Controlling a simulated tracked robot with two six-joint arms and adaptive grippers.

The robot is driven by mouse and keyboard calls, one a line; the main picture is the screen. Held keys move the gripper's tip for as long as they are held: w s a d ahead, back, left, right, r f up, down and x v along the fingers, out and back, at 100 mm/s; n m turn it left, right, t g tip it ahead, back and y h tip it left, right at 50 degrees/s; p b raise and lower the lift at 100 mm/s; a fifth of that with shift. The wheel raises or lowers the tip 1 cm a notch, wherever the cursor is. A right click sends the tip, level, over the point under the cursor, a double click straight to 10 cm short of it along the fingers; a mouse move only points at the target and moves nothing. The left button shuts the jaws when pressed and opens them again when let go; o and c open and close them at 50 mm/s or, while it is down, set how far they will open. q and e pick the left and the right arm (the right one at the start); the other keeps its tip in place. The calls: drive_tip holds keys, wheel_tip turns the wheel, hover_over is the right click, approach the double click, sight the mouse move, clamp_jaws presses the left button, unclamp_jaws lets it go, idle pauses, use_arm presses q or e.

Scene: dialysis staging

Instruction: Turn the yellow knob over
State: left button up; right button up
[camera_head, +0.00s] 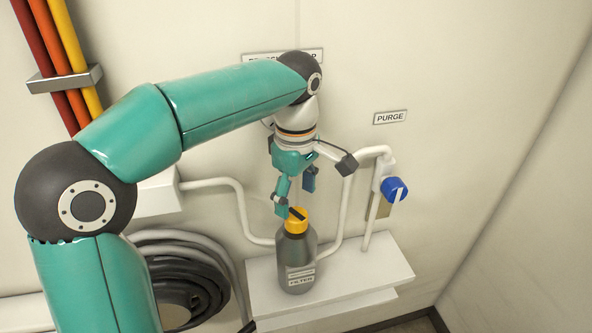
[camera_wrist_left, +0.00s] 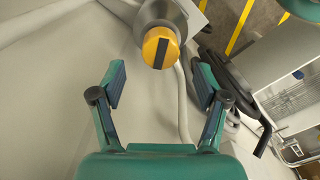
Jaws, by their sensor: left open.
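The yellow knob (camera_head: 297,220) sits on top of a grey bottle (camera_head: 297,258) labelled FILTER, on a white shelf. A dark bar runs across its face. My left gripper (camera_head: 297,200) is just above the knob, pointing down, in the head view. In the left wrist view the yellow knob (camera_wrist_left: 161,47) shows beyond the fingertips, roughly between their lines. The left gripper (camera_wrist_left: 160,80) is open and empty there, with its fingers wide apart. I see no contact with the knob. My right gripper is in neither view.
A blue knob (camera_head: 395,190) is on the pipework at the right, under a PURGE sign (camera_head: 390,117). White pipes (camera_head: 345,215) run behind the bottle. The white shelf (camera_head: 365,270) is clear right of it. Coiled hoses (camera_head: 190,270) hang at the lower left.

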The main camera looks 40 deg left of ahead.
sight(296, 214)
use_arm(q)
wheel_tip(296, 214, up, 6)
drive_tip(key=shift+r, duration=0.25)
idle(0.5)
